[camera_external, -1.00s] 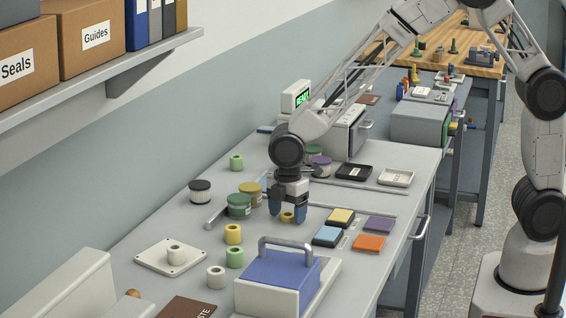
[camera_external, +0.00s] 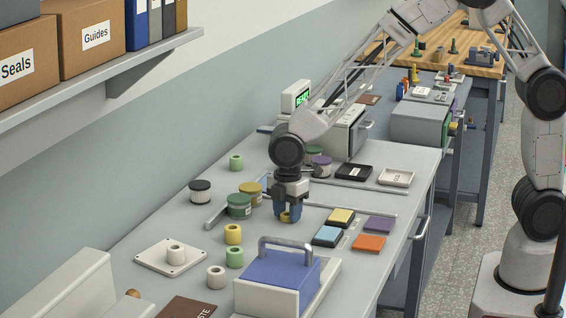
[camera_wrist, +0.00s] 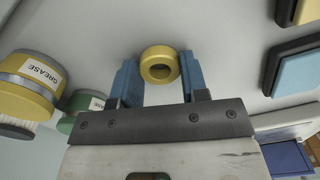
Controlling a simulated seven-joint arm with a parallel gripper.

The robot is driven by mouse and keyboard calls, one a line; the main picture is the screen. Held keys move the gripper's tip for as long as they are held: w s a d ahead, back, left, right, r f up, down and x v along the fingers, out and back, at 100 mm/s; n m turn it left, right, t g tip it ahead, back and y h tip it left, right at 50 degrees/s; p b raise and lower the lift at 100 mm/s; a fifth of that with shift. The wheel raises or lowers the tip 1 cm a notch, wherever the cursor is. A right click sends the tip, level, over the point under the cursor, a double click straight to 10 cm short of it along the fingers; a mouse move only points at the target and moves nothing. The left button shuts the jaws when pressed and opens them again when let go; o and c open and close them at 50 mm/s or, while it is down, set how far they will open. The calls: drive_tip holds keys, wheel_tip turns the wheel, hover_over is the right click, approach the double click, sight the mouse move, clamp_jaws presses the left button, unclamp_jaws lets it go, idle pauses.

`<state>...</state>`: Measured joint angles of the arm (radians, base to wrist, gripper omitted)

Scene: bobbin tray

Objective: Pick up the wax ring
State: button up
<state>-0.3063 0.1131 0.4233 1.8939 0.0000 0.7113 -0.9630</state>
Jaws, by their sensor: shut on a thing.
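The wax ring is a small yellow ring (camera_wrist: 160,51) with a round hole, between the two blue fingers of my gripper (camera_wrist: 157,80) in the wrist view. In the external view the yellow ring (camera_external: 285,217) shows low between the fingertips of my gripper (camera_external: 289,215), at or close to the table top. My gripper points down and is shut on the ring. The fingers hide part of the ring in the external view, and I cannot tell whether it touches the table.
Green (camera_external: 239,205) and yellow (camera_external: 251,189) grease tins stand just left of my gripper. Coloured pads, such as the blue one (camera_external: 328,235), lie to the right. A blue-lidded box with a handle (camera_external: 277,280) stands in front. Several loose spools, such as a yellow one (camera_external: 233,234), stand front left.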

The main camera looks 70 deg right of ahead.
drive_tip(key=shift+r, duration=0.1)
drive_tip(key=shift+r, duration=0.75)
wheel_tip(320, 180, up, 2)
drive_tip(key=shift+r, duration=0.1)
drive_tip(key=s+d, duration=0.1)
drive_tip(key=s, duration=0.4)
drive_tip(key=s+d, duration=0.2)
drive_tip(key=s, duration=0.3)
drive_tip(key=s+d+r, duration=0.1)
drive_tip(key=s, duration=0.4)
drive_tip(key=shift+s+d, duration=0.15)
drive_tip(key=shift+d, duration=0.2)
drive_tip(key=shift+m, duration=0.3)
drive_tip(key=w+a, duration=0.3)
drive_tip(key=w+a+r, duration=0.1)
drive_tip(key=w+a, duration=0.6)
drive_tip(key=shift+w+a+r, duration=0.25)
drive_tip(key=shift+r, duration=0.05)
drive_tip(key=w+a, duration=0.3)
drive_tip(key=a, duration=0.1)
drive_tip(key=w+a, duration=0.2)
drive_tip(key=a, duration=0.2)
drive_tip(key=w+a, duration=0.3)
drive_tip(key=a, duration=0.2)
drive_tip(key=shift+w, duration=0.3)
